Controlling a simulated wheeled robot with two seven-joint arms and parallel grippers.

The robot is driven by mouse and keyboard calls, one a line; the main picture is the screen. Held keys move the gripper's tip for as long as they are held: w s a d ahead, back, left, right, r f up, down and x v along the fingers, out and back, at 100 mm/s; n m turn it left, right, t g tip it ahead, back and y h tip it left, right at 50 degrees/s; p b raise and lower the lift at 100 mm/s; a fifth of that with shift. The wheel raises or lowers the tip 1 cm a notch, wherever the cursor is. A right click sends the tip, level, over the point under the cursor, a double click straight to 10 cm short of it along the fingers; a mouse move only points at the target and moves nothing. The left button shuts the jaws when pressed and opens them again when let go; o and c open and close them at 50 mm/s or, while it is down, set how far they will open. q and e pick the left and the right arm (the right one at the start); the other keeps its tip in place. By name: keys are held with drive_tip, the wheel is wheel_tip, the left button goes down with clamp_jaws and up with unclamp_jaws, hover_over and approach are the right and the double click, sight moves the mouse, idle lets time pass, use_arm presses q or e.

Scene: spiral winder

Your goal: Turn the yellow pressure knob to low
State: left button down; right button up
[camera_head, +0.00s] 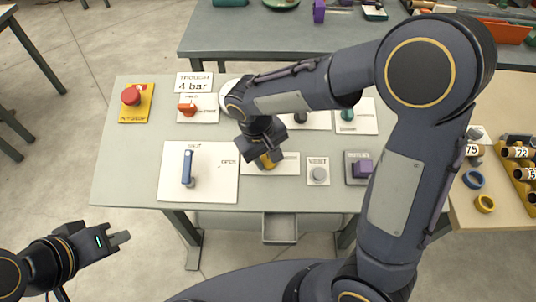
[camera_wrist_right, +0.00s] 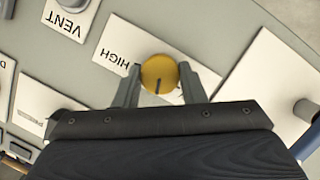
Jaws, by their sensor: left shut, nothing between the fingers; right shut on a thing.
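The yellow pressure knob (camera_wrist_right: 159,74) sits on a white label plate (camera_wrist_right: 120,53) that reads HIGH on its left in the right wrist view. A dark pointer line on the knob points down toward my gripper in that view. My right gripper (camera_wrist_right: 166,88) is shut on the knob, with one finger on each side of it. In the head view the knob (camera_head: 265,162) is partly hidden by my right gripper (camera_head: 263,155). The rest of the plate's lettering is hidden. My left gripper (camera_head: 121,238) is shut and empty, off the panel's front left.
Close to the knob stand a grey VENT button (camera_head: 319,174), a purple knob (camera_head: 363,168) and a blue lever (camera_head: 187,166). A red button (camera_head: 131,96) and an orange handle (camera_head: 187,108) are further left.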

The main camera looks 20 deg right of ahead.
drive_tip(key=n+t+h, duration=0.1)
drive_tip(key=n, duration=0.4)
drive_tip(key=shift+s+a+n, duration=0.1)
drive_tip(key=shift+n, duration=0.2)
drive_tip(key=n+t+h+b, duration=0.1)
drive_tip(key=n, duration=0.4)
drive_tip(key=shift+s, duration=0.1)
drive_tip(key=shift+n, duration=0.3)
drive_tip(key=o, duration=1)
drive_tip(key=v, duration=0.7)
drive_tip(key=shift+s+a+r, duration=0.2)
drive_tip(key=shift+a+r, duration=0.05)
drive_tip(key=shift+a, duration=0.05)
